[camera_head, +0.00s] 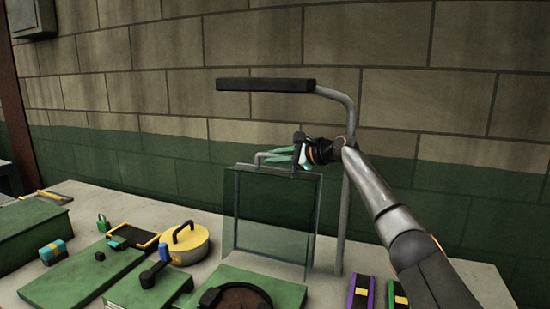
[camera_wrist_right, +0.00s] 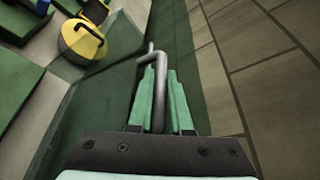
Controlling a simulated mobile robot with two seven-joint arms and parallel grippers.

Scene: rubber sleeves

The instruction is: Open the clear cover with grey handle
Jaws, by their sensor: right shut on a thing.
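The clear cover (camera_head: 270,215) stands upright, a see-through panel with a grey edge, at the middle of the head view. Its grey bent handle (camera_head: 262,156) is at the top edge. My right gripper (camera_head: 280,155) reaches in from the right and is shut on this handle. In the right wrist view the grey handle (camera_wrist_right: 158,110) runs between the two green fingers of the right gripper (camera_wrist_right: 157,80). The fingers hide part of the handle in the head view. My left gripper is not in view.
A lamp with a dark bar (camera_head: 265,86) on a grey post (camera_head: 344,220) stands close behind my right arm. A yellow round pot (camera_head: 188,246), green boards (camera_head: 80,280) and small blocks crowd the table's left and front. A brick wall (camera_head: 400,90) is behind.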

